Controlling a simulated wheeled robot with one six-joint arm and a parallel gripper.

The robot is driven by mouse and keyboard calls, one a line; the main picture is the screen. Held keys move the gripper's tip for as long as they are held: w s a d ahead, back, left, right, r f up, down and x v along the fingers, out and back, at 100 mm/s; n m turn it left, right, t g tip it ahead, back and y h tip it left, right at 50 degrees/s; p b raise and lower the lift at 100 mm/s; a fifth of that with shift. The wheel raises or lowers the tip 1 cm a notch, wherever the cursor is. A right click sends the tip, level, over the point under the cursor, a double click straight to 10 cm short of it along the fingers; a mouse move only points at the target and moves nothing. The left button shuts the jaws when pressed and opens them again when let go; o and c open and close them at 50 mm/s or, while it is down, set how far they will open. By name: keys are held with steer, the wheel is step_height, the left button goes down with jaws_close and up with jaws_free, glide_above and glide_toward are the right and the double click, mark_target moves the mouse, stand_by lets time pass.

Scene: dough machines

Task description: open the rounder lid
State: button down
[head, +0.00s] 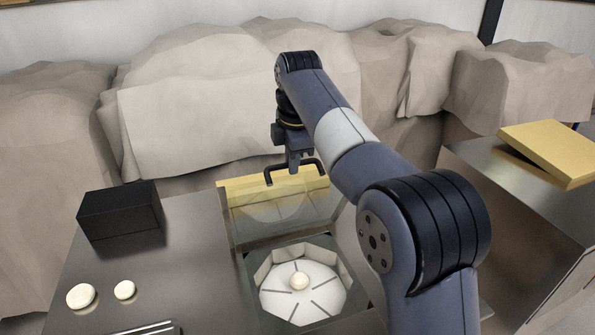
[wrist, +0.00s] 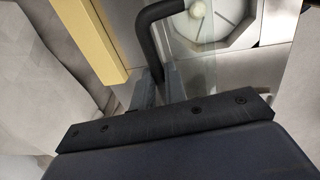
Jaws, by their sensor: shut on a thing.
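The rounder (head: 303,292) has an eight-sided well with a pale, slotted disc and a dough ball (head: 299,281) at its centre. Its clear lid (head: 275,212) is raised and tilted up at the back of the well, leaving the well uncovered. The lid's black bar handle (head: 318,164) is at its upper edge. My gripper (head: 294,166) is shut on the handle from above. In the wrist view, the fingers (wrist: 160,84) meet the bent handle (wrist: 148,35), with the clear lid (wrist: 195,70) beside them. The exact finger contact is partly hidden.
A yellow slab (head: 240,190) lies behind the lid. A black box (head: 120,211) and two dough pieces (head: 81,296) (head: 124,290) sit on the metal table to the left. Another yellow board (head: 548,150) rests on a metal cabinet at right. Beige covered heaps (head: 220,110) stand behind.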

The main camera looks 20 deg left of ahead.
steer(key=shift+w+a+f, duration=0.1)
steer(key=shift+w+a, duration=0.4)
steer(key=shift+w, duration=0.25)
steer(key=shift+w+a, duration=0.5)
steer(key=shift+w, duration=0.2)
steer(key=c, duration=1.8)
jaws_free()
steer(key=shift+o, duration=0.8)
steer(key=shift+w+a+f, duration=0.1)
steer(key=shift+w+a, duration=0.1)
steer(key=shift+w, duration=0.05)
steer(key=shift+o, duration=0.9)
steer(key=shift+d+r, duration=0.1)
steer(key=shift+r, duration=0.15)
steer(key=shift+s, duration=0.15)
steer(key=shift+d, duration=0.1)
